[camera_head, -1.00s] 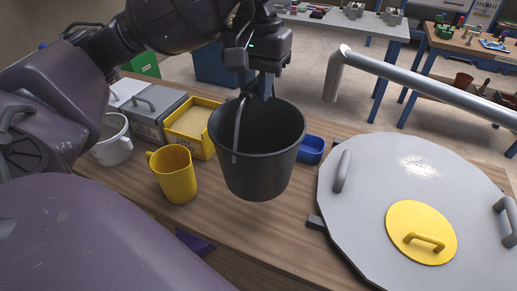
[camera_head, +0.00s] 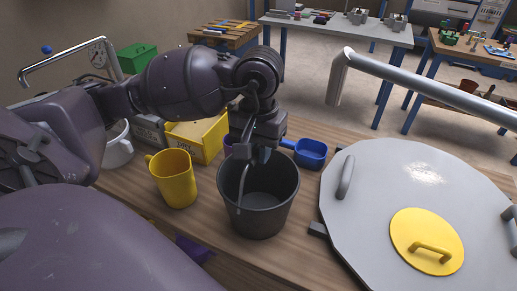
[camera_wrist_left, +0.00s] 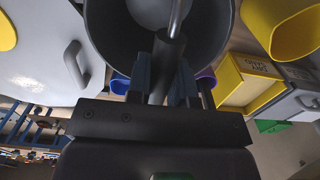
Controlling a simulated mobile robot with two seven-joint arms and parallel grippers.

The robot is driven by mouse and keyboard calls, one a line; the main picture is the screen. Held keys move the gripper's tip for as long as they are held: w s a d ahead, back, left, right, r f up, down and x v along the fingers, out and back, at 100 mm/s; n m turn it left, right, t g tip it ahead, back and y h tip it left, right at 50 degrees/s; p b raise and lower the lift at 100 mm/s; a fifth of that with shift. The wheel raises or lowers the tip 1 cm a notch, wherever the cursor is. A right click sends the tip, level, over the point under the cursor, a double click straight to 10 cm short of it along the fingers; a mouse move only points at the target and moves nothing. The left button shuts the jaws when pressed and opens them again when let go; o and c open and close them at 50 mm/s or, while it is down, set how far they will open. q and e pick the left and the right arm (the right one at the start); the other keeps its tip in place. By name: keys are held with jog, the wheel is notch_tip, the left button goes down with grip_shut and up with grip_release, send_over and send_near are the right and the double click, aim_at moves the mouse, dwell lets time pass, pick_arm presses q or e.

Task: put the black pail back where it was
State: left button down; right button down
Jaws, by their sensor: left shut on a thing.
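The black pail (camera_head: 262,207) is upright at the wooden table (camera_head: 325,262), between the yellow mug and the grey round lid. Whether its base touches the table top I cannot tell for sure. My left gripper (camera_head: 262,156) is over the pail's rim, shut on the pail's handle. In the left wrist view the fingers (camera_wrist_left: 166,85) close around the handle's grip, and the pail's dark wall (camera_wrist_left: 215,25) curves beyond them. My right gripper is in neither view.
The yellow mug (camera_head: 173,178) stands just left of the pail. A yellow bin (camera_head: 205,150) and a blue scoop (camera_head: 311,154) are behind it. The grey lid (camera_head: 375,190) with a metal rail (camera_head: 420,88) takes up the right side. Bare wood shows in front of the pail.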

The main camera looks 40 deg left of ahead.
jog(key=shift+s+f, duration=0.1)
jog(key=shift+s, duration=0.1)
pick_arm(q)
jog(key=shift+f, duration=0.25)
jog(key=c, duration=1)
grip_release()
jog(key=shift+r, duration=0.1)
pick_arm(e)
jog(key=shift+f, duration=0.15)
